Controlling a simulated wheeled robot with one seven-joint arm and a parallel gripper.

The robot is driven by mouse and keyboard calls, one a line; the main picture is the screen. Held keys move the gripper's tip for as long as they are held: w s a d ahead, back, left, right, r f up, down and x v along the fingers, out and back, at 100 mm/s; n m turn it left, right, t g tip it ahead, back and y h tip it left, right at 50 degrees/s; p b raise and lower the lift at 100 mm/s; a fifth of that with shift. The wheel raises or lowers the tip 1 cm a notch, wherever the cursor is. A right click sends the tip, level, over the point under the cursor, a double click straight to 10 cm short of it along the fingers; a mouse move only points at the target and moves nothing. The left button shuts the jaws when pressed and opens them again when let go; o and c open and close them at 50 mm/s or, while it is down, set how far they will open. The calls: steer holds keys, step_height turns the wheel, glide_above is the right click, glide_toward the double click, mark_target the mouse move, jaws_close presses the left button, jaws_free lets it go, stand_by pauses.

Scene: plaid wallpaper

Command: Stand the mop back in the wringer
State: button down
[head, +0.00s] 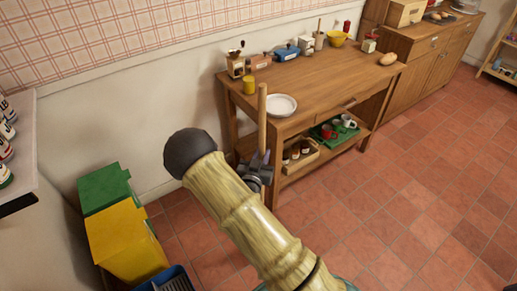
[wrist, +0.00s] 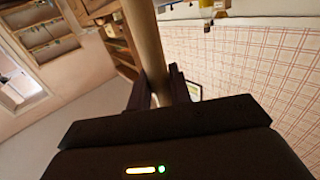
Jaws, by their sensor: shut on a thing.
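The mop shows as a light wooden handle (head: 262,118), close to upright in the head view. My gripper (head: 260,163) is shut on this handle in front of the wooden table. In the wrist view the handle (wrist: 146,40) runs between the two dark fingers (wrist: 158,88). The lower part of the mop and its head are hidden behind my arm. A blue slotted thing (head: 173,279) on the floor at the bottom edge may be the wringer. It is cut off by the frame, and its contents cannot be told.
A yellow bin (head: 125,245) and a green bin (head: 103,187) stand by the left wall. The wooden table (head: 320,85) holds a white plate (head: 282,105) close behind the handle, with jars and tools. A shelf unit (head: 18,165) juts in at left. The tiled floor (head: 420,210) at right is clear.

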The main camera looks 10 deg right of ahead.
steer(key=s+d+r+n+y+p, duration=0.2)
steer(key=r+p, duration=0.6)
steer(key=p, duration=0.4)
steer(key=s+d+r+n+t+y+p, duration=0.1)
steer(key=s+d+r+y+p, duration=0.3)
steer(key=r+p, duration=0.4)
steer(key=s+n+y+p, duration=0.1)
steer(key=p, duration=0.2)
steer(key=shift+n+p, duration=0.3)
steer(key=shift+p, duration=0.1)
